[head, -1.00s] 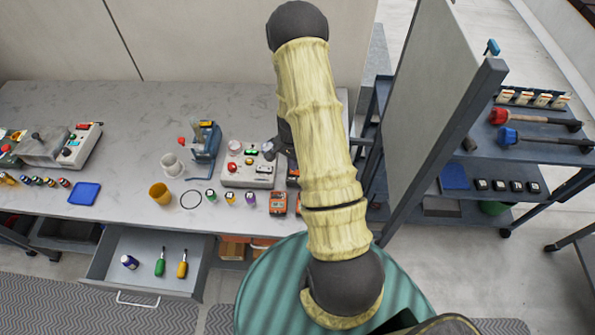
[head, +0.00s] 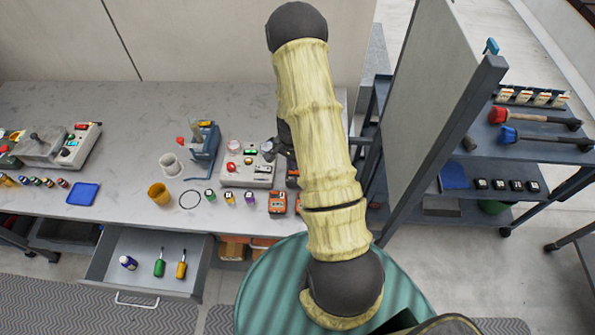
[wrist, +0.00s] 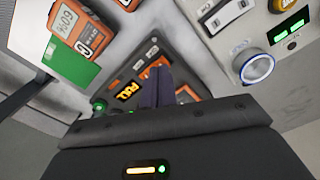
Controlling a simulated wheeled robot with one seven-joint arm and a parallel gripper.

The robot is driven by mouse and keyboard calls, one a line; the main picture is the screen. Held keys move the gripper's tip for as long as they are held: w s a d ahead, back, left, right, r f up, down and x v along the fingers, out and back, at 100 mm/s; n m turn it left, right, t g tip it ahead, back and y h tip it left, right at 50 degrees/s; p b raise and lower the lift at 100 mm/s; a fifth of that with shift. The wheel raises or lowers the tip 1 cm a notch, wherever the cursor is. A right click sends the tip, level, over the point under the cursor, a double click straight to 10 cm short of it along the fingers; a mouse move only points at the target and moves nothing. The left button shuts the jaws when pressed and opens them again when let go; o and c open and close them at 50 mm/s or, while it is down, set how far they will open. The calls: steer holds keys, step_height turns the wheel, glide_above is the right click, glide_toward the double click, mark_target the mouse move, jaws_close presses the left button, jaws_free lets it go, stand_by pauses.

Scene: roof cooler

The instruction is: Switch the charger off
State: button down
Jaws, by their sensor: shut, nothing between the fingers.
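The charger, a dark grey panel with a lit orange display reading "FULL" (wrist: 128,92), is in the wrist view. A green light (wrist: 100,106) glows near its left end, and orange parts show beside my fingers. My gripper (wrist: 157,76) is shut and empty, its dark fingers in front of the charger and covering part of it. I cannot tell whether the fingertips touch it. The charger's switch is not clearly seen. In the head view my arm hides the gripper and most of that area.
A pale control box (head: 240,174) with a red button and a green display stands beside the charger; its round blue-ringed knob (wrist: 257,69) shows in the wrist view. An orange meter (head: 277,204) lies near the bench's front edge. A drawer (head: 150,265) stands open below.

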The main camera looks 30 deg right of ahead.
steer(key=shift+w+f, duration=0.15)
steer(key=shift+f, duration=0.1)
steer(key=shift+a+f, duration=0.1)
steer(key=shift+f+b, duration=0.35)
steer(key=shift+b, duration=0.1)
steer(key=shift+r, duration=0.15)
steer(key=shift+r+p, duration=2.3)
steer(key=shift+r, duration=1.1)
